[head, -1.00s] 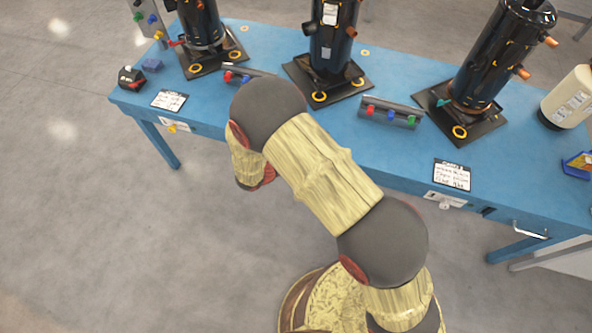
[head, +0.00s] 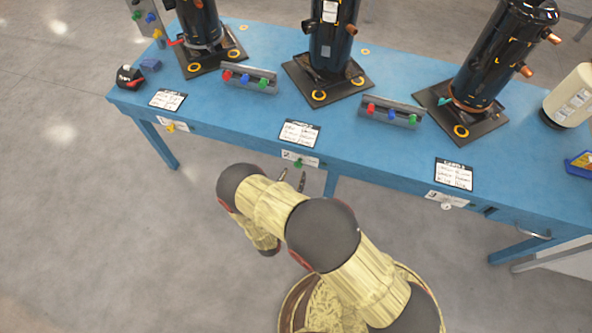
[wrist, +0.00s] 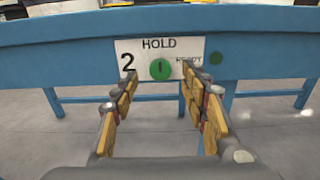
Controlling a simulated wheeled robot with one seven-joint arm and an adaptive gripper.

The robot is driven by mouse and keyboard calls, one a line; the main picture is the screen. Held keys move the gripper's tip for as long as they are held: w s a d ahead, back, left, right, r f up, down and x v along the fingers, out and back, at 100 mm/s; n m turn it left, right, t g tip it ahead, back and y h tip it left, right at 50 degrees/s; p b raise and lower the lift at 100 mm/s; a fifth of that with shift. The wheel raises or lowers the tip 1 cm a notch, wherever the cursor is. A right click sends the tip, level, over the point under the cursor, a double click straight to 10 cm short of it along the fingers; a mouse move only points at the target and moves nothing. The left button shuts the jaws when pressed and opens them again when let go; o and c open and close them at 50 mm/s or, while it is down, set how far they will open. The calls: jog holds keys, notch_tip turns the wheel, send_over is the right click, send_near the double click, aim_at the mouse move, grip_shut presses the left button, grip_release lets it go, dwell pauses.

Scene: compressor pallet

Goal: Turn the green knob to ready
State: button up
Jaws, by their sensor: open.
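The green knob (wrist: 160,69) is on a white plate (wrist: 126,51) marked 2, HOLD above and READY at the right. Its dark mark stands about upright, under HOLD. In the head view the green knob (head: 298,163) shows small on the blue table's front edge. My gripper (wrist: 157,76) is open and empty. In the wrist view its fingers flank the knob, one at each side, with the knob seen between the tips. I cannot tell the remaining depth gap. In the head view my gripper (head: 291,180) is just below and in front of the plate.
The blue table (head: 225,118) carries dark compressors (head: 330,45) and button boxes (head: 250,79). A yellow knob (head: 170,127) and a white knob (head: 446,206) sit on other front plates. Floor in front is clear.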

aim_at(298, 167)
jog(key=shift+b+x, duration=0.35)
jog(key=shift+x, duration=1.55)
jog(key=shift+c, duration=0.2)
jog(key=c, duration=1.1)
jog(key=shift+m, duration=0.3)
jog(key=m, duration=0.3)
jog(key=shift+m+b, duration=0.3)
jog(key=shift+b, duration=0.1)
jog(key=m+b, duration=0.1)
jog(key=m, duration=0.3)
jog(key=shift+d+f+m, duration=0.1)
jog(key=shift+m, duration=0.2)
jog(key=m+b, duration=0.1)
jog(key=m, duration=0.3)
jog(key=shift+s+f+m, duration=0.1)
jog(key=shift+m, duration=0.2)
jog(key=shift+d+m+b, duration=0.1)
jog(key=shift+m+b, duration=0.5)
jog(key=shift+m, duration=1.6)
